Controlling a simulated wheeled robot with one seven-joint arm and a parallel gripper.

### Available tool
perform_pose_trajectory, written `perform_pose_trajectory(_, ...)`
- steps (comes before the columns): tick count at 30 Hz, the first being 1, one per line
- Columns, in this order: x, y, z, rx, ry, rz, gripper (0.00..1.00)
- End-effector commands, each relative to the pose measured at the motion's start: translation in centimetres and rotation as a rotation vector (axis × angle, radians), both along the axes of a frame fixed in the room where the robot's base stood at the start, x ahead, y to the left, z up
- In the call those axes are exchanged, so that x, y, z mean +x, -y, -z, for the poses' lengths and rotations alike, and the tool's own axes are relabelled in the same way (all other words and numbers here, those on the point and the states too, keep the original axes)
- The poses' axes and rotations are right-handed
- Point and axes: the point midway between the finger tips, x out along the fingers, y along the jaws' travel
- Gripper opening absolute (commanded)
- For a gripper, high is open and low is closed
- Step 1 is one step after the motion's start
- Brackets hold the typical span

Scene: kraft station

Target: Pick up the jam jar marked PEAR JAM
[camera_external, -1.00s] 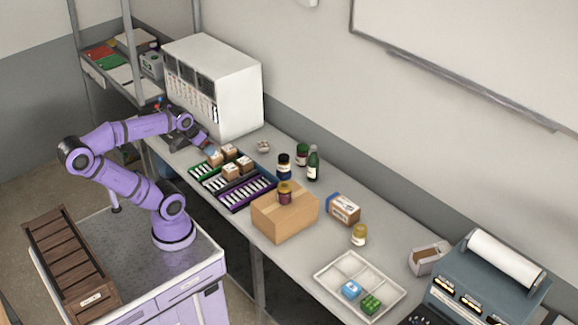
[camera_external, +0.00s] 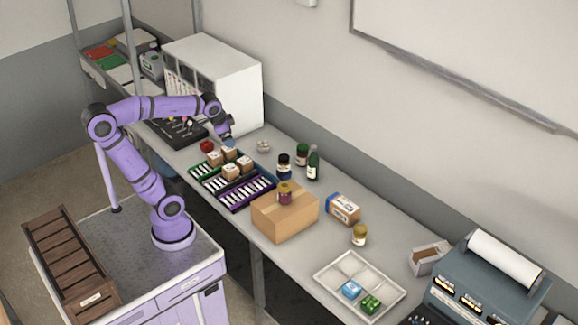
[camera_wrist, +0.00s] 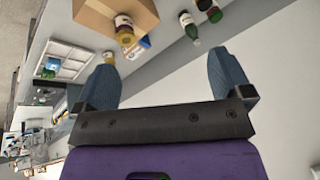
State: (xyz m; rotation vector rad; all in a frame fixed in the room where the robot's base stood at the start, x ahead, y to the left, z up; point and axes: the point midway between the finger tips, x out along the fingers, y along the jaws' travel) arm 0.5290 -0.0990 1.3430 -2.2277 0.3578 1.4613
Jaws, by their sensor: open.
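Several jars stand on the bench, and their lettering is too small to read, so I cannot tell which is PEAR JAM. A pale yellow jar (camera_external: 359,236) stands farther right. My gripper (camera_external: 229,144) is above the far-left bench, apart from all jars. In the wrist view its blue fingers (camera_wrist: 165,62) are spread and empty.
A green bottle (camera_external: 313,164) stands beside the back jars. Green and purple trays (camera_external: 250,195) with small boxes lie below my gripper. A white cabinet (camera_external: 230,85) stands behind it. A blue-and-brown box (camera_external: 343,208) and white divided tray (camera_external: 325,272) lie right.

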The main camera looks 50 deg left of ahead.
Motion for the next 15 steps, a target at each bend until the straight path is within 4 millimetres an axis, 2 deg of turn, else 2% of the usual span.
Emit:
perform_pose_trajectory(1, 1.7, 0.9, 0.0, 0.034, -0.012, 0.072, 0.97)
perform_pose_trajectory(8, 8.8, 5.2, 0.4, 0.191, -0.044, 0.401, 0.97)
perform_pose_trajectory(15, 15.6, 11.2, 2.6, 0.349, -0.072, 0.748, 0.97)
